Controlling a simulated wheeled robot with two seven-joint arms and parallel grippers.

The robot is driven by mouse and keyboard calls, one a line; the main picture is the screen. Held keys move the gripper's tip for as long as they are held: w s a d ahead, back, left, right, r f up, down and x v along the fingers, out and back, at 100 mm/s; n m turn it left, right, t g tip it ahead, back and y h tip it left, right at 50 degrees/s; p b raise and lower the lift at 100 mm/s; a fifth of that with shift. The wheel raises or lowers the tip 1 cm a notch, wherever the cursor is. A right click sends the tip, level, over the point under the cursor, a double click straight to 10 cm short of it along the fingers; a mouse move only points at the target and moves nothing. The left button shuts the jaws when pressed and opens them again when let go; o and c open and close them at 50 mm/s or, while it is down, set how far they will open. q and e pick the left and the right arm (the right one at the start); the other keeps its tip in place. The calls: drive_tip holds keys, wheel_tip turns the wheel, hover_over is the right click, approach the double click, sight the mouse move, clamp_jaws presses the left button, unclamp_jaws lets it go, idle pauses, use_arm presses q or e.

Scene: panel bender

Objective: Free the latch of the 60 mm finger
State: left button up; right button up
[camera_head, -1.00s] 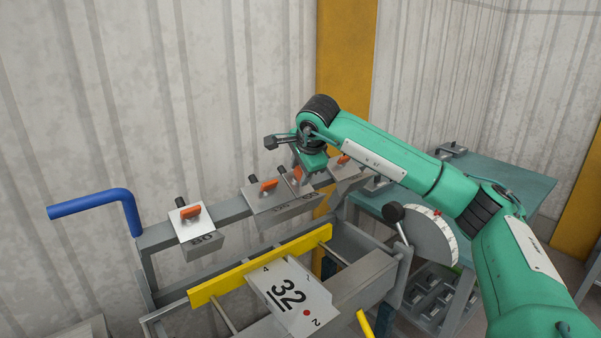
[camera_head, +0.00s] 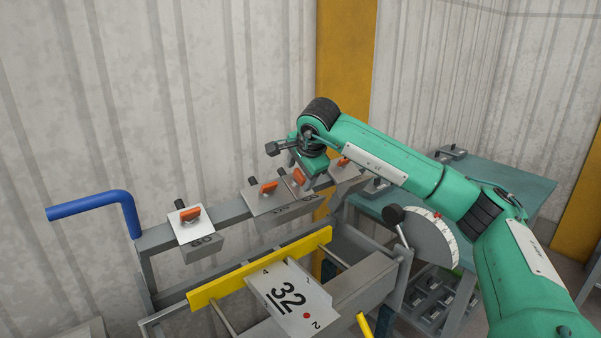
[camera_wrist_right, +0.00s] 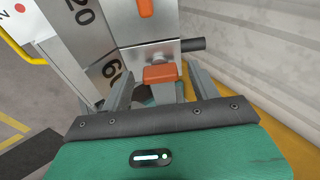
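The 60 mm finger (camera_wrist_right: 113,72) shows its "60" label in the right wrist view, with its orange latch (camera_wrist_right: 160,73) on top. My right gripper (camera_wrist_right: 158,86) is open, with one finger on each side of the view of this latch; I cannot tell whether either finger touches it. In the head view my right gripper (camera_head: 305,180) is above the beam, and the latch (camera_head: 298,176) is partly covered by it. My left gripper is not in view.
Other fingers with orange latches (camera_head: 190,214) sit along the grey beam (camera_head: 228,211). A blue handle (camera_head: 92,203) rises at the left. A yellow bar (camera_head: 260,268) and a plate marked 32 (camera_head: 290,297) lie in front. A dial (camera_head: 432,238) and a teal table (camera_head: 490,182) stand right.

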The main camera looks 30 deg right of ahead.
drive_tip(key=shift+r, duration=0.1)
drive_tip(key=b+v, duration=0.2)
drive_tip(key=v, duration=1.1)
drive_tip(key=shift+s+r+b, duration=0.2)
drive_tip(key=shift+s+b, duration=0.05)
drive_tip(key=shift+b, duration=0.15)
drive_tip(key=shift+a+f, duration=0.1)
drive_tip(key=shift+a, duration=0.05)
